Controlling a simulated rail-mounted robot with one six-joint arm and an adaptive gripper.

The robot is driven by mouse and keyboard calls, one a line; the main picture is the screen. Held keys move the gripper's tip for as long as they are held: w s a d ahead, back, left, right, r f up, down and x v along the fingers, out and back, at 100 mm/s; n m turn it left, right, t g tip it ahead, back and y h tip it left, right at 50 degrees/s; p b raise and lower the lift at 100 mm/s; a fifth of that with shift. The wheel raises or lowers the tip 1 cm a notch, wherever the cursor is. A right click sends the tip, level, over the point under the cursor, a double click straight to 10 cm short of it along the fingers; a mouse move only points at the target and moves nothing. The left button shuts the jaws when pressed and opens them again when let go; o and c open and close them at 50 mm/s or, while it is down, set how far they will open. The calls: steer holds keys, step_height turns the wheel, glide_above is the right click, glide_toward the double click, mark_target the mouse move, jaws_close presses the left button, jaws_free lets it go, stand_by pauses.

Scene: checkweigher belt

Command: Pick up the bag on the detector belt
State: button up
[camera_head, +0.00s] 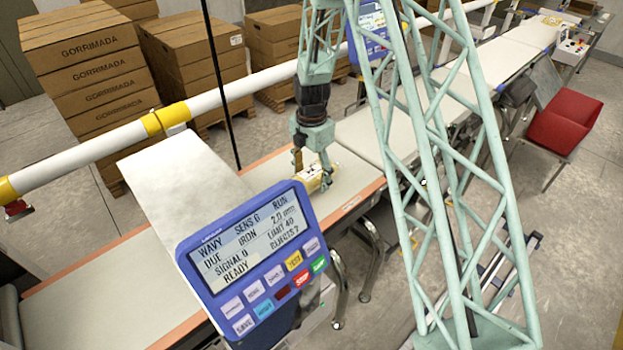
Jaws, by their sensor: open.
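The bag (313,179) is a small pale yellow and white packet on the belt (351,174), just to the right of the white detector housing (175,170). My gripper (313,181) points down at the bag. Its fingers are open, one to each side of the bag, and hide part of it. I cannot tell from this view whether the fingers touch it.
A blue control panel (254,262) stands in front of the belt, close to the bag. A white and yellow rail (230,93) runs behind. Stacked cartons (88,75) stand at the back left, and a red chair (565,122) stands at right.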

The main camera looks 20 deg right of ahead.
mark_target(312, 171)
steer(key=shift+c, duration=0.8)
steer(key=c, duration=1.1)
steer(key=shift+o, duration=0.2)
steer(key=shift+r, duration=0.15)
steer(key=shift+r, duration=1.7)
steer(key=s, duration=0.5)
steer(key=s+r, duration=0.1)
steer(key=s, duration=0.4)
steer(key=s+d, duration=0.1)
steer(key=s, duration=0.5)
steer(key=shift+r, duration=0.15)
